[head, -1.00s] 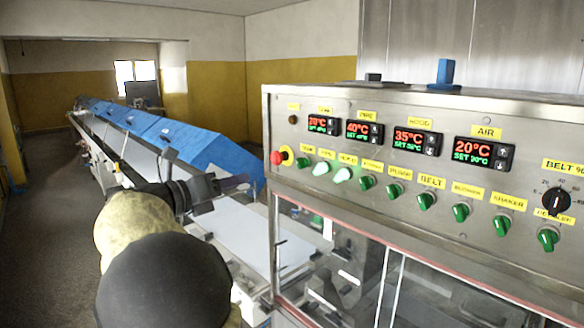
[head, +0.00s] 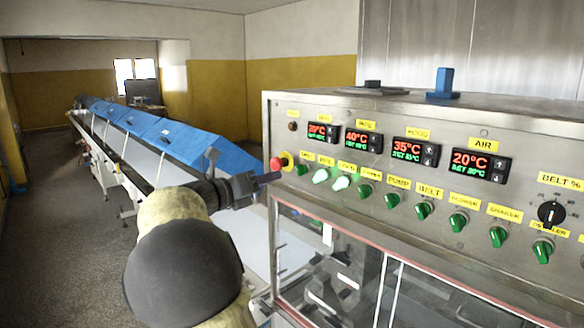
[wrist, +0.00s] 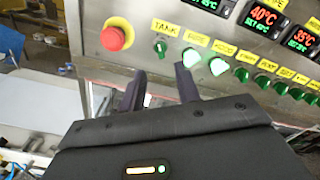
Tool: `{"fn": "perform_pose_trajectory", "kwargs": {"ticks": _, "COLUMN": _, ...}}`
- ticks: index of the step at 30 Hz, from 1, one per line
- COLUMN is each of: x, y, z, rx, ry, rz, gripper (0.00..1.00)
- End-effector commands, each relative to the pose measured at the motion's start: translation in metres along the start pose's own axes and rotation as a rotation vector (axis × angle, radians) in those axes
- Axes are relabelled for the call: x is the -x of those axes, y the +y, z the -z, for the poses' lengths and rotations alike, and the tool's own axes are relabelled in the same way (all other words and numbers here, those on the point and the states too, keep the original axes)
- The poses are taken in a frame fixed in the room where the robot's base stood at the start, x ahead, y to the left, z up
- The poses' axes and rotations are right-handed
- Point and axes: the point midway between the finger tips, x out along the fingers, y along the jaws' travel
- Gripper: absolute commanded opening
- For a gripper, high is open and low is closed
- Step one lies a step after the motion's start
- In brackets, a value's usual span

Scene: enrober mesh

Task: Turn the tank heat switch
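The tank heat switch (head: 302,169) is a small green knob at the left end of the panel's switch row. In the wrist view the same knob (wrist: 160,47) sits under a yellow TANK label (wrist: 166,26) and looks unlit. My gripper (wrist: 161,82) is open and empty, its two dark fingers apart below the TANK knob in the picture. In the head view my gripper (head: 270,178) is just left of the knob, by the panel's left edge. I see no contact with the knob.
A red emergency button (wrist: 116,36) on a yellow base is left of the TANK knob. Two brightly lit knobs (wrist: 192,57) (wrist: 218,66) are close on its right. Temperature displays (head: 321,131) sit above. A conveyor with blue covers (head: 165,137) runs back on the left.

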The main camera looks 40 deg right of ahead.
Motion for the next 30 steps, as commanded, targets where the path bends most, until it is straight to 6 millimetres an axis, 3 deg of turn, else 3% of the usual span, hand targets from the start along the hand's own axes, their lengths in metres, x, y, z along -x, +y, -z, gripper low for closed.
{"fn": "perform_pose_trajectory", "kwargs": {"ticks": 13, "x": -0.075, "y": -0.001, "z": -0.002, "rx": 0.002, "ry": 0.001, "rz": 0.002, "gripper": 0.33}}
{"fn": "perform_pose_trajectory", "kwargs": {"ticks": 25, "x": -0.086, "y": 0.000, "z": 0.000, "rx": 0.000, "ry": 0.000, "rz": -0.001, "gripper": 0.33}}
{"fn": "perform_pose_trajectory", "kwargs": {"ticks": 26, "x": -0.086, "y": 0.000, "z": 0.000, "rx": 0.000, "ry": 0.000, "rz": -0.001, "gripper": 0.31}}
{"fn": "perform_pose_trajectory", "kwargs": {"ticks": 30, "x": -0.086, "y": 0.000, "z": 0.000, "rx": 0.000, "ry": 0.000, "rz": -0.001, "gripper": 0.03}}
